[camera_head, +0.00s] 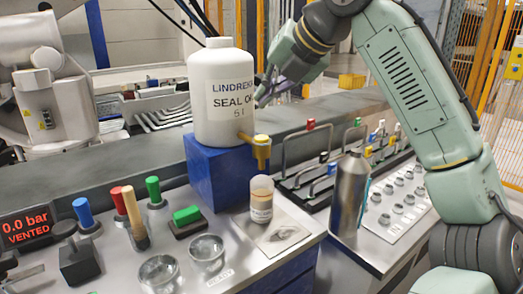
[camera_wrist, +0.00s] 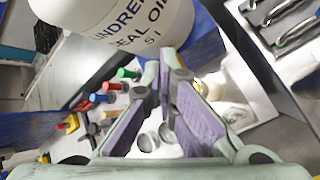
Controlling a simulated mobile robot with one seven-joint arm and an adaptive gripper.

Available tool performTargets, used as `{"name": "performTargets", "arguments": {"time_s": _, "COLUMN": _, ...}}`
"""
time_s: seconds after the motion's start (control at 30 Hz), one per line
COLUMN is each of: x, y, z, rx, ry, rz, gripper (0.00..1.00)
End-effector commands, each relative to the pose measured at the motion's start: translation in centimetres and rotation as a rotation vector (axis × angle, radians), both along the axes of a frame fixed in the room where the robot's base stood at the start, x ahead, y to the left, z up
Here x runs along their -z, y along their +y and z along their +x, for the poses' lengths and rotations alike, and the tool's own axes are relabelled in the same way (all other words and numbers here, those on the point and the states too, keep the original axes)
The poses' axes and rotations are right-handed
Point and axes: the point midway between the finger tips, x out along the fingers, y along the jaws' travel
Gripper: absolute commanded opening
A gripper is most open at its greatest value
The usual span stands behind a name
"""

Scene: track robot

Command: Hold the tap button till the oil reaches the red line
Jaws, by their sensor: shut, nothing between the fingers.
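A white jug (camera_head: 222,110) labelled seal oil stands on a blue block (camera_head: 217,178); it also shows at the top of the wrist view (camera_wrist: 115,22). A yellow tap (camera_head: 262,150) sticks out low on its right side. In the wrist view the fingertips (camera_wrist: 164,60) meet below the jug.
A grey metal bottle (camera_head: 350,195) stands right of the cup. Wire racks (camera_head: 310,165) stand behind it. Two glass dishes (camera_head: 207,252) and red, blue and green handles (camera_head: 153,190) are on the left bench. A display (camera_head: 27,226) reads 0.0 bar, vented.

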Motion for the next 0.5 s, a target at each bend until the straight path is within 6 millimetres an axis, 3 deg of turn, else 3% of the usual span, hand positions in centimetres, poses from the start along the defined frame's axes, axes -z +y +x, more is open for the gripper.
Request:
{"name": "performTargets", "arguments": {"time_s": 0.03, "x": 1.6, "y": 0.0, "z": 0.0, "rx": 0.002, "ry": 0.000, "rz": 0.000, "gripper": 0.00}}
{"name": "performTargets", "arguments": {"time_s": 0.13, "x": 2.9, "y": 0.0, "z": 0.0, "rx": 0.001, "ry": -0.001, "rz": -0.001, "gripper": 0.00}}
{"name": "performTargets", "arguments": {"time_s": 0.5, "x": 4.7, "y": 0.0, "z": 0.0, "rx": -0.001, "ry": 0.000, "rz": -0.001, "gripper": 0.00}}
